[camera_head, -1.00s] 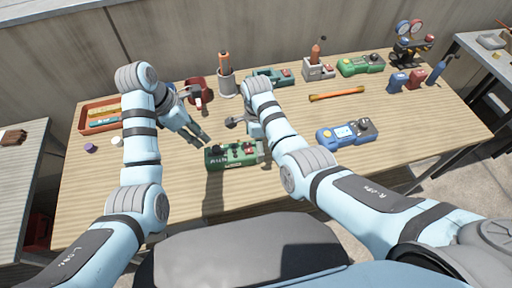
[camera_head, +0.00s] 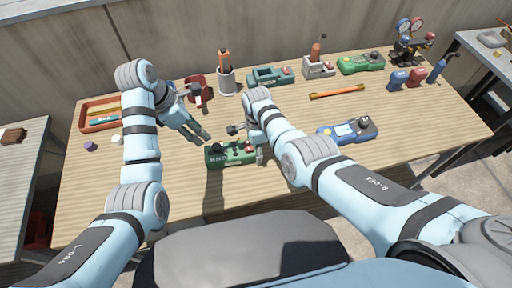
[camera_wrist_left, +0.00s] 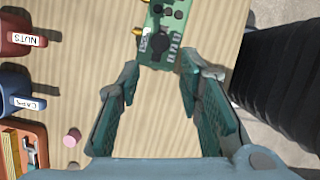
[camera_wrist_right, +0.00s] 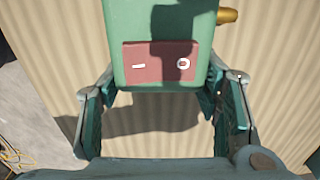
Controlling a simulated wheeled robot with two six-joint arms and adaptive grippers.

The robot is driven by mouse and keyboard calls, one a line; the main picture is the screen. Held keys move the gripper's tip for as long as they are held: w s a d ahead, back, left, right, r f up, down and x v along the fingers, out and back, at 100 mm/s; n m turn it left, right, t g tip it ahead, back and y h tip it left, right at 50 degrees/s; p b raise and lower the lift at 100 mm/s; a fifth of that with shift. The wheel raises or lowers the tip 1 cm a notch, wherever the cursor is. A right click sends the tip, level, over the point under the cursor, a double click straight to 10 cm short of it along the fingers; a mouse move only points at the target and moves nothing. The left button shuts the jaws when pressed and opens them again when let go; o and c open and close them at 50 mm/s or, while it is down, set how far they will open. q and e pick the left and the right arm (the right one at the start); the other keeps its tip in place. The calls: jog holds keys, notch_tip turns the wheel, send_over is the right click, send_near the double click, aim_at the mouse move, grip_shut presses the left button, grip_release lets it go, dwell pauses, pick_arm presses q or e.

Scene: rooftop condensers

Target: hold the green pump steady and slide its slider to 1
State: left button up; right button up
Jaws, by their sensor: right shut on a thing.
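The green pump (camera_head: 228,160) lies near the middle of the table, with dark knobs and a reddish part on its top. My right gripper (camera_head: 258,154) is at its right end. In the right wrist view its fingers are on both sides of the green pump (camera_wrist_right: 122,25), shut on it; a red panel marked with a dash and a 0 faces the camera. My left gripper (camera_head: 199,138) is open and empty, above the table left of the pump. In the left wrist view the pump (camera_wrist_left: 183,47) is ahead of the open fingers. I cannot tell the slider's position.
A teal device (camera_head: 262,79), a green device (camera_head: 350,66) and a blue device (camera_head: 336,136) stand on the table. An orange bar (camera_head: 337,91) lies behind my right arm. A red tray (camera_head: 97,127) is at the left. The table's front left is clear.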

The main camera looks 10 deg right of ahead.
aim_at(216, 146)
pick_arm(q)
jog(key=shift+o, duration=1.2)
jog(key=shift+r, duration=0.15)
jog(key=shift+a+v, duration=0.2)
jog(key=shift+v, duration=0.95)
jog(key=x, duration=1.2)
jog(key=shift+s+d, duration=0.1)
jog(key=shift+d, duration=0.1)
grip_shut()
